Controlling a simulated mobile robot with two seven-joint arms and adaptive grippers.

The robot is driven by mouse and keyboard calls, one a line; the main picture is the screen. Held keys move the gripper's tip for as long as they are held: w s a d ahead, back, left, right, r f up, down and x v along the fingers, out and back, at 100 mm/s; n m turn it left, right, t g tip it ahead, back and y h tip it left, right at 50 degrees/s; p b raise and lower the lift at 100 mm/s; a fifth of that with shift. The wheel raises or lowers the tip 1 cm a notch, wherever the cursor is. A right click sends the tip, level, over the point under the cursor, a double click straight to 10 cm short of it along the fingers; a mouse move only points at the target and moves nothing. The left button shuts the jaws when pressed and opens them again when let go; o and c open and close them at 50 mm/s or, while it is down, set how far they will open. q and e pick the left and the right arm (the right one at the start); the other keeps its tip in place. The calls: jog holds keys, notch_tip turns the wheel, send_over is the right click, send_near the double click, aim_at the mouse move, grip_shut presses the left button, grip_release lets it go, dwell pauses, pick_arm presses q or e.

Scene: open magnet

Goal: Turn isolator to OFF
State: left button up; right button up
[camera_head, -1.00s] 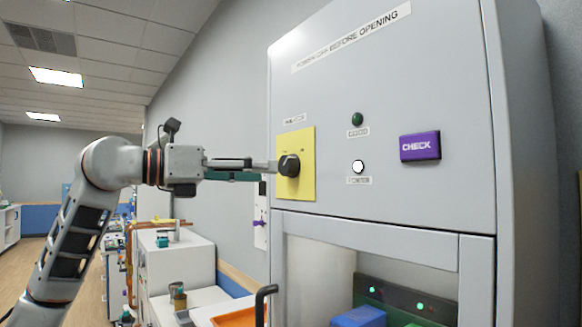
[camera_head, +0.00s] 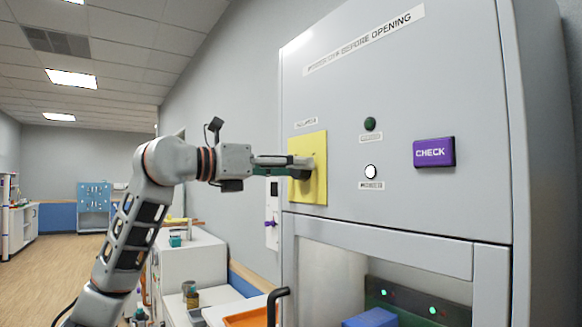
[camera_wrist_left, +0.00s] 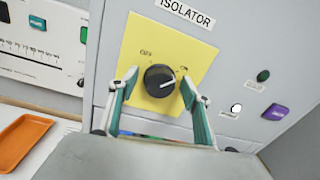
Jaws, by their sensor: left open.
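The isolator knob (camera_wrist_left: 160,81) is black and round with a white pointer line, on a yellow plate (camera_head: 321,150) under an ISOLATOR label (camera_wrist_left: 184,11). The pointer aims to the right in the left wrist view, toward the small right-hand mark and away from the OFF mark at upper left. My left gripper (camera_head: 303,164) is at the plate, partly hiding the knob in the head view. In the left wrist view its open fingers (camera_wrist_left: 159,79) lie either side of the knob; I cannot tell whether they touch it. My right gripper is out of view.
The tall grey cabinet (camera_head: 400,100) carries a green lamp (camera_head: 370,124), a white lamp (camera_head: 370,172) and a purple CHECK button (camera_head: 434,152). A black handle (camera_head: 275,303) stands below. An orange tray (camera_head: 245,318) lies at lower left of the cabinet.

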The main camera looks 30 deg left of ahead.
pick_arm(q)
jog(key=c, duration=1.1)
jog(key=shift+n, duration=0.3)
jog(key=shift+a+f+n+t+y+p, duration=0.1)
jog(key=shift+n+t+p, duration=0.1)
jog(key=shift+n, duration=2.8)
jog(key=shift+f+n+t+y+p, duration=0.1)
jog(key=shift+f+n+t+p, duration=0.1)
jog(key=shift+n, duration=2.8)
jog(key=shift+a+f+n+t+y+p, duration=0.1)
jog(key=shift+n+p, duration=0.1)
jog(key=shift+n, duration=2.8)
jog(key=o, duration=1.1)
